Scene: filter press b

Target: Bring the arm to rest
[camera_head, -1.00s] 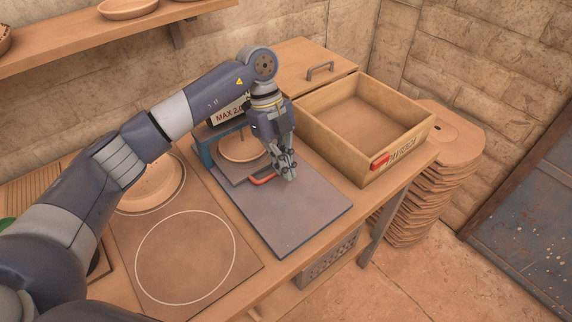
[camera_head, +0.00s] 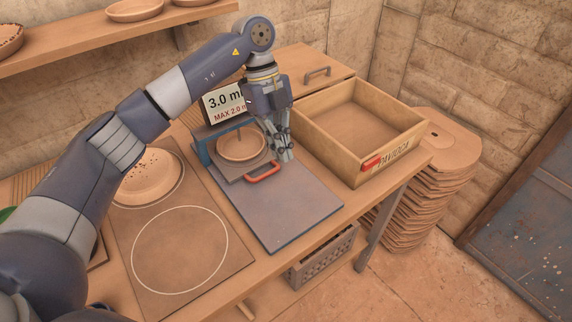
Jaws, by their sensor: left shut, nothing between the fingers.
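My left arm reaches in from the left over the bench. My left gripper (camera_head: 286,155) points down and is shut and empty. It hovers above the grey plate, just right of a red handle (camera_head: 263,173), and looks clear of it. The handle is on a small sliding tray of the gauge stand (camera_head: 201,148), which carries a round tan disc (camera_head: 241,146). The stand's display (camera_head: 224,103) reads "3.0 m…" above "MAX 2.0", partly hidden by my gripper. My right gripper is not in view.
A wooden open box (camera_head: 358,115) labelled "PAVIOCA" with a red tag stands right of my gripper and looks empty. A dotted disc (camera_head: 150,178) lies in one ringed spot on the left mat; the other ring (camera_head: 180,250) is empty. Stacked boards (camera_head: 436,165) stand at right.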

